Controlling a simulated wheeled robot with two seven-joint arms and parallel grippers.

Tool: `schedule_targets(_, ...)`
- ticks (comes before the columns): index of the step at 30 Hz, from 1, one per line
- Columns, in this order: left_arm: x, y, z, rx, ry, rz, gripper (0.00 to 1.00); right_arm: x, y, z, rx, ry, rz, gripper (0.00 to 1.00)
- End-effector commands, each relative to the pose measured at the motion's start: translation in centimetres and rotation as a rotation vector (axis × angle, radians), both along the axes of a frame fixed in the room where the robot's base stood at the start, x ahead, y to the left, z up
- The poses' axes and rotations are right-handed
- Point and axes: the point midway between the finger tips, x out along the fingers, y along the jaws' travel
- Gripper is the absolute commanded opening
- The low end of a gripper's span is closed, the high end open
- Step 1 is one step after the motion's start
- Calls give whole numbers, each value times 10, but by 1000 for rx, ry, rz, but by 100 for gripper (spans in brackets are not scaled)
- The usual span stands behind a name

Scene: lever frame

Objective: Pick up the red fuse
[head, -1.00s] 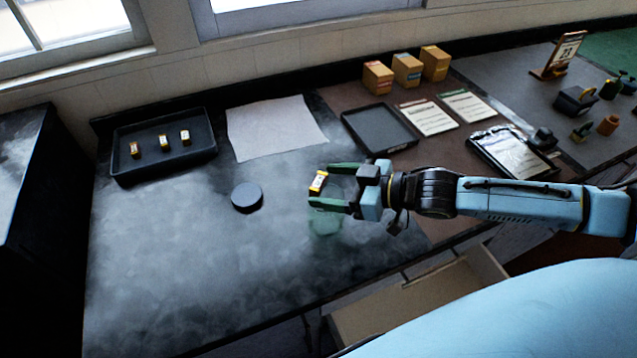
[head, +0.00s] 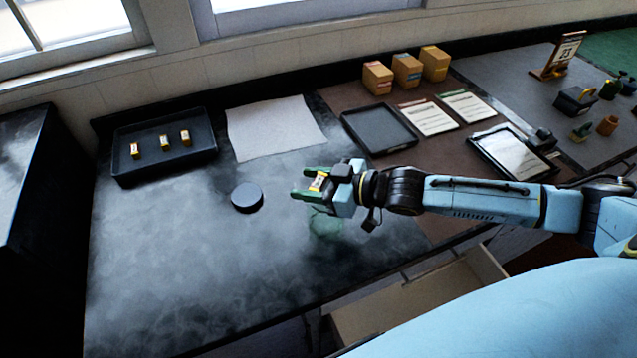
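A small yellowish fuse with a pale label (head: 318,182) is between the fingers of my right gripper (head: 302,183). The fingers are close in on either side of it, and it fills most of the gap. Its red marking is too small to make out clearly, and I cannot tell whether it is clear of the table. Three similar small fuses stand in the black tray at the back left: a left one (head: 135,150), a middle one (head: 164,142) and a right one (head: 186,138). My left gripper is out of view.
The black tray (head: 185,165) has raised walls. A dark round disc (head: 247,197) lies left of my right gripper. A faint green patch (head: 325,223) shows below it. A pale sheet (head: 275,127), an empty dark tray (head: 380,129) and boxes (head: 407,70) stand behind. The front-left table is clear.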

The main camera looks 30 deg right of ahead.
Motion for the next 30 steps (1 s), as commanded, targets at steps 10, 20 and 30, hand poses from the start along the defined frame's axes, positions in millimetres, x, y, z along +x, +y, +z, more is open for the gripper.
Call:
schedule_targets(10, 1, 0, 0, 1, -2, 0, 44, 0, 0, 1, 0, 0, 0, 25)
schedule_targets(20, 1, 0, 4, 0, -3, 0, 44, 0, 0, 52, -1, -5, 1, 25)
schedule_targets(30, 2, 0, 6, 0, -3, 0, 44, 0, 0, 99, 0, -3, 0, 25)
